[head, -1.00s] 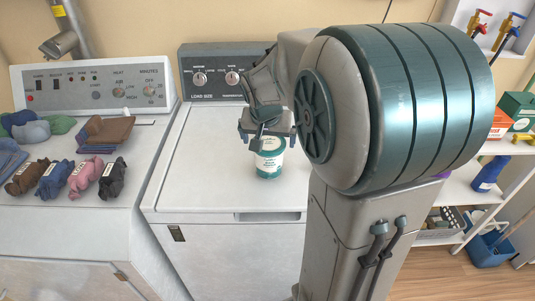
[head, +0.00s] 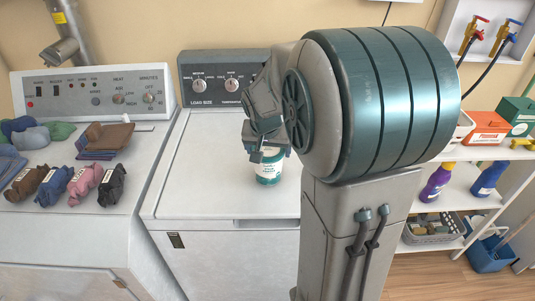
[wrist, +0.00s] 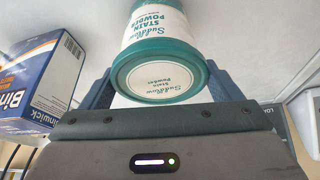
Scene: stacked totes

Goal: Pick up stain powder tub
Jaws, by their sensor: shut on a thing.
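The stain powder tub (head: 268,170) is a white tub with a teal lid and teal base band. It shows at the top-loading washer's lid (head: 215,185), and I cannot tell whether its base touches the lid. In the wrist view the tub (wrist: 163,45) has its round lid facing the camera and its label readable. My gripper (head: 268,150) reaches down over the tub from above. In the wrist view the fingers of my gripper (wrist: 162,85) stand on both sides of the tub, shut on it. The finger contact is partly hidden in the head view.
A blue and orange Binwick box (wrist: 35,80) stands beside my gripper. The dryer (head: 60,225) at left carries folded cloths (head: 105,138) and rolled socks (head: 70,185). Shelves at right hold a purple bottle (head: 437,182) and a grey basket (head: 432,228). The washer's front left is clear.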

